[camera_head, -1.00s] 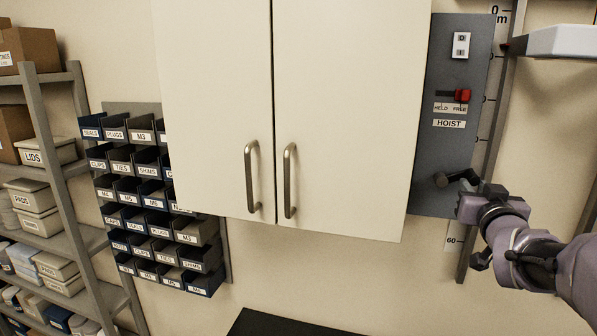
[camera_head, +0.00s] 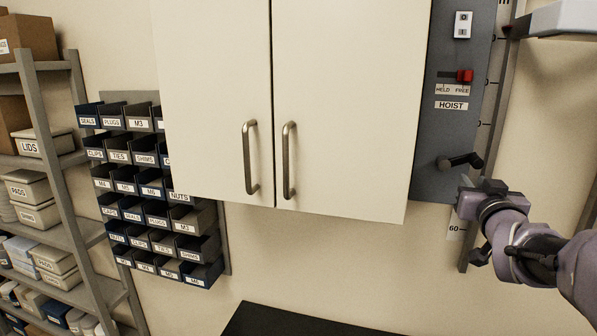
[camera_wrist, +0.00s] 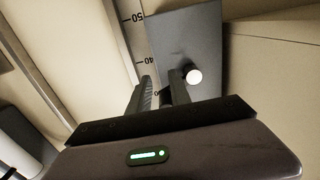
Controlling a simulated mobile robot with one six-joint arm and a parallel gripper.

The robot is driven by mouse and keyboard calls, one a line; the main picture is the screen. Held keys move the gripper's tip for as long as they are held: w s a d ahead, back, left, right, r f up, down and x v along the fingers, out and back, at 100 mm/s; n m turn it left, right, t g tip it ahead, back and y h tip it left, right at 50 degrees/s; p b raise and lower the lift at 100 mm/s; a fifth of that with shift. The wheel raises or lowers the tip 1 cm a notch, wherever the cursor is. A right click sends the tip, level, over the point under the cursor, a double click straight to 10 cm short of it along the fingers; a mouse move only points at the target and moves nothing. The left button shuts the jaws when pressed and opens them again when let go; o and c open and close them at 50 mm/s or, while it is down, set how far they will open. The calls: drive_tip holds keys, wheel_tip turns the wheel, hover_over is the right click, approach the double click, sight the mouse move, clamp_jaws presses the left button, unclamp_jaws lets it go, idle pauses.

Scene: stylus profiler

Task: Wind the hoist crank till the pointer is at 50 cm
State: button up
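The hoist crank (camera_head: 460,160) is a dark arm with a knob, low on the grey hoist panel (camera_head: 430,130). Its knob points left. A pale round knob end (camera_wrist: 193,76) shows just right of the right finger, not between the fingers. The scale (camera_head: 456,229) is partly hidden, so I cannot read the pointer's value.
The red lever (camera_head: 465,76) is at FREE, below a white O/I switch (camera_head: 463,25). A closed white cabinet (camera_head: 340,100) stands left of the panel. Labelled bins (camera_head: 150,210) and a loaded shelf rack (camera_head: 65,200) are further left. A black surface (camera_head: 300,322) is below.

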drive_tip(key=shift+w+a+f+b, duration=0.1)
drive_tip(key=shift+a+f+b, duration=0.15)
drive_tip(key=shift+f, duration=0.3)
wheel_tip(320, 180, down, 4)
drive_tip(key=b, duration=0.4)
drive_tip(key=shift+d+b, duration=0.15)
drive_tip(key=shift+b, duration=0.25)
